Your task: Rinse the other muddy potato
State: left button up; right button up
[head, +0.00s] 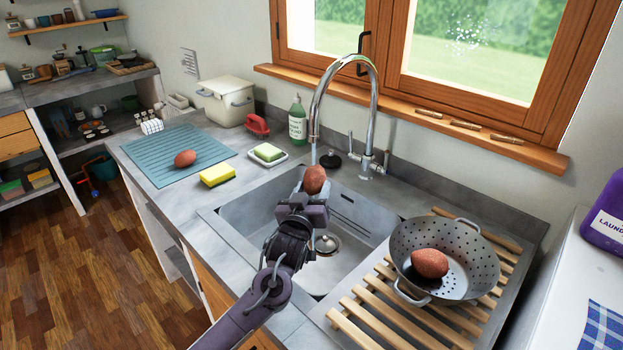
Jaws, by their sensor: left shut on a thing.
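My left gripper (314,190) is shut on a reddish-brown potato (315,178) and holds it up over the sink (255,212), just below the tap's spout. A thin stream seems to come from the tap (347,65) above the potato. A second potato (430,262) lies in the grey metal colander (478,262) on the right. A third potato (185,158) lies on the blue-grey ribbed mat (160,145) at the left. Mud on the held potato is too small to tell. My right gripper is not in view.
A yellow sponge (217,175), a soap dish (268,154) and a green bottle (297,122) stand left of and behind the sink. The colander stands on a wooden slatted rack (375,318). A white bin (226,100) is at the back left.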

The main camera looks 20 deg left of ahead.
pick_arm(q)
jog(key=shift+w+a, duration=0.1)
jog(key=shift+a, duration=0.35)
jog(key=shift+d, duration=0.15)
jog(key=shift+d, duration=0.5)
jog(key=shift+s+p, duration=0.2)
jog(key=shift+p, duration=0.1)
jog(key=shift+s+a+r+p, duration=0.1)
jog(key=shift+s+a+p, duration=0.1)
jog(key=shift+s+p, duration=0.3)
jog(key=shift+s+a+p, duration=0.15)
jog(key=shift+s+p, duration=0.1)
jog(key=shift+s, duration=0.45)
jog(key=shift+s+a+p, duration=0.2)
jog(key=shift+s+p, duration=0.2)
jog(key=shift+s, duration=0.5)
jog(key=shift+s+a+p, duration=0.2)
jog(key=shift+s+p, duration=0.15)
jog(key=shift+s, duration=0.5)
jog(key=shift+s+a+p, duration=0.2)
jog(key=shift+s+p, duration=0.2)
jog(key=shift+s, duration=0.5)
